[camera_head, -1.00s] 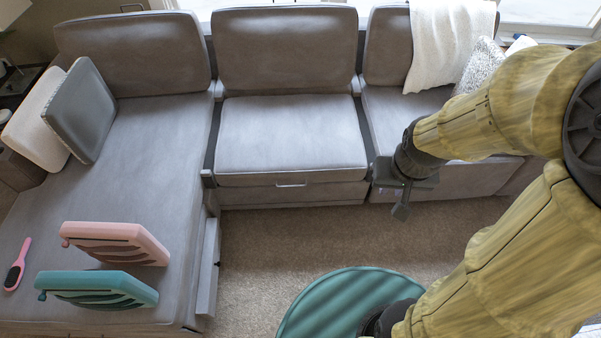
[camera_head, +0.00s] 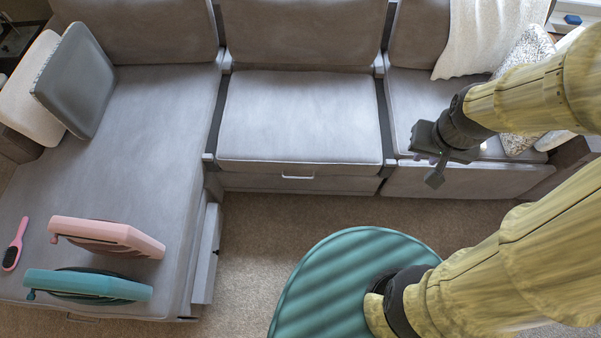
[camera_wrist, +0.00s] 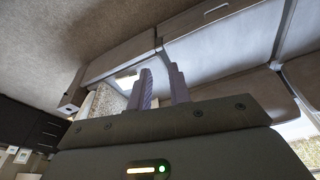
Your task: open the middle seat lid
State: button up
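The middle seat lid (camera_head: 300,120) is a grey cushioned panel, lying flat and closed between two dark dividers. A small pale handle (camera_head: 298,177) is on its front face, below the cushion edge. It also shows at the top of the wrist view (camera_wrist: 216,12). My gripper (camera_head: 435,178) is right of the middle seat, in front of the right seat's front edge, apart from the handle. In the wrist view my gripper's two fingers (camera_wrist: 162,88) stand apart with a gap between them and nothing held.
A round teal ottoman (camera_head: 335,280) stands on the carpet in front, under my arm. The left chaise (camera_head: 150,150) bears pink and teal rack-like objects and a brush. A speckled pillow (camera_head: 525,65) is at right.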

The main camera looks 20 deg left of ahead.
jog(key=shift+s, duration=0.15)
jog(key=w+a+f+t+y+b, duration=0.15)
jog(key=w+f+b, duration=0.35)
jog(key=f+b, duration=0.6)
jog(key=w+a+f+n+t+y+b, duration=0.15)
jog(key=w+f+b, duration=0.4)
jog(key=f, duration=0.95)
jog(key=w+a+f+t+y+b, duration=0.1)
jog(key=w+a+f+b, duration=0.25)
jog(key=f+b, duration=0.75)
jog(key=a+f+m+t+y+b, duration=0.1)
jog(key=a+f+y+b, duration=0.3)
jog(key=f+b, duration=0.5)
jog(key=s+a+f+m+t+y+b, duration=0.1)
jog(key=a+f+m+y+b, duration=0.2)
jog(key=f+b, duration=0.6)
jog(key=s+a+f+m+t+y+b, duration=0.1)
jog(key=a+f+y+b, duration=0.4)
jog(key=f, duration=1.3)
jog(key=m+b, duration=0.1)
jog(key=b, duration=0.3)
jog(key=shift+y, duration=0.4)
jog(key=shift+s+r, duration=0.1)
